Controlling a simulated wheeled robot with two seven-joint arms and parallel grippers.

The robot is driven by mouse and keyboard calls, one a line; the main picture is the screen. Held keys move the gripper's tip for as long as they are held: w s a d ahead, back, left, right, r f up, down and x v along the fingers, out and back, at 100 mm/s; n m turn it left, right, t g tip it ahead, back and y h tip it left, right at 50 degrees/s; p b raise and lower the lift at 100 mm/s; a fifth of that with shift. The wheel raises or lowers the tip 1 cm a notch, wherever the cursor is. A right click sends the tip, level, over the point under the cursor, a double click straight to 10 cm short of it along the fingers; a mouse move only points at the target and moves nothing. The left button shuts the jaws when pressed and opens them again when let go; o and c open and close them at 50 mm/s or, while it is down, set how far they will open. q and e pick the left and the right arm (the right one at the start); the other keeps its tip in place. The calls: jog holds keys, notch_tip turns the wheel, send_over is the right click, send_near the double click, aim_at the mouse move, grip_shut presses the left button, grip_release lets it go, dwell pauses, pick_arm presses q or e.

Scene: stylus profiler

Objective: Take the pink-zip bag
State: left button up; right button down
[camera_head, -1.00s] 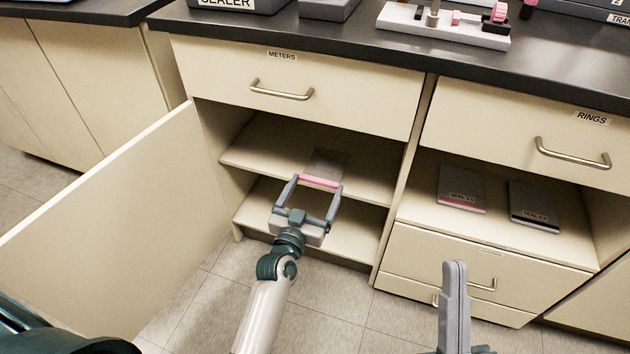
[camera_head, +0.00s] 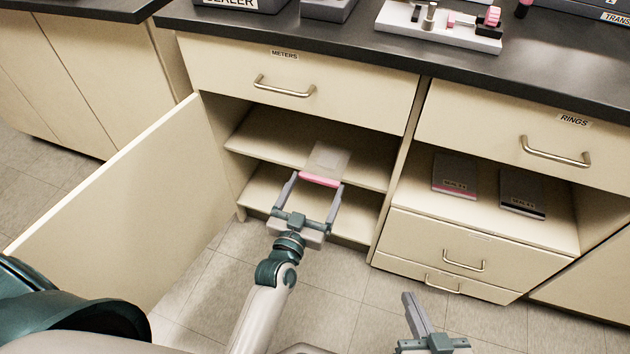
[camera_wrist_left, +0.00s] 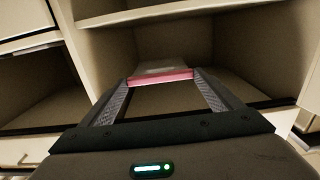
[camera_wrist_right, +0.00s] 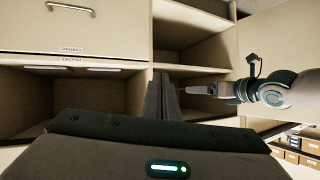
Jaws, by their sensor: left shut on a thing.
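The pink-zip bag (camera_head: 328,157) is a clear, pale bag with a pink strip along its near edge. It is at the front of the open cabinet's middle shelf. My left gripper (camera_head: 320,181) has its two fingers at the ends of the pink strip and is shut on it. In the left wrist view the pink strip (camera_wrist_left: 160,78) spans between the fingertips, with the bag's pale body beyond. I cannot tell whether the bag still touches the shelf. My right gripper (camera_head: 409,298) is low in front of the right drawers, fingers together and empty; the right wrist view shows it too (camera_wrist_right: 163,80).
The cabinet door (camera_head: 130,195) stands open at left. Two flat grey packets, one pink-edged (camera_head: 455,175) and one black-edged (camera_head: 522,193), lie in the open bay at right. The METERS drawer (camera_head: 300,83) and RINGS drawer (camera_head: 530,136) are shut above. Floor in front is clear.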

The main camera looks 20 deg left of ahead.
pick_arm(q)
jog(key=shift+s+d+r+p, duration=0.2)
jog(key=shift+s+r+p, duration=0.2)
jog(key=shift+s, duration=0.2)
jog(key=shift+s+d+r+p, duration=0.15)
jog(key=shift+s+r+p, duration=0.15)
jog(key=shift+s+p, duration=0.25)
pick_arm(e)
jog(key=s+d+f+g+h, duration=0.1)
jog(key=s+d+f+g, duration=0.1)
jog(key=s+f+g, duration=0.2)
jog(key=shift+s+d+f, duration=0.15)
jog(key=shift+d+f, duration=0.15)
jog(key=shift+d, duration=0.1)
